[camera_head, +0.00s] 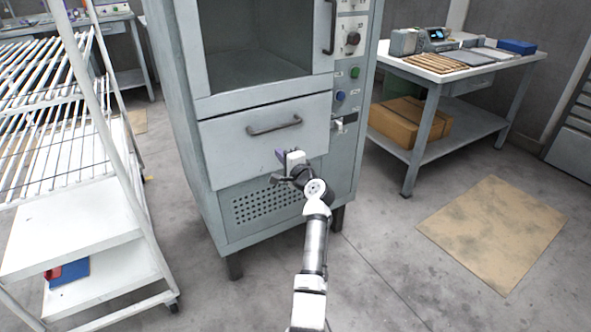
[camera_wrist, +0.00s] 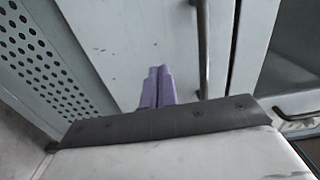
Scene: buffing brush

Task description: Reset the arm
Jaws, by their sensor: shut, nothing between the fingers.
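My arm reaches up from the bottom of the head view. My gripper (camera_head: 281,154) is in front of the lower right part of the drawer front on the grey cabinet (camera_head: 224,148). In the wrist view its two purple fingers (camera_wrist: 158,86) lie side by side, shut and empty. The drawer (camera_head: 229,143) looks shut, and its bar handle (camera_head: 275,126) is just above the gripper. In the wrist view the handle (camera_wrist: 203,50) runs to the right of the fingers, apart from them.
A white wire rack cart (camera_head: 70,225) stands at the left. A workbench (camera_head: 470,72) with a device and trays is at the right, with a cardboard box (camera_head: 410,122) on its lower shelf. A brown mat (camera_head: 497,232) lies on the floor.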

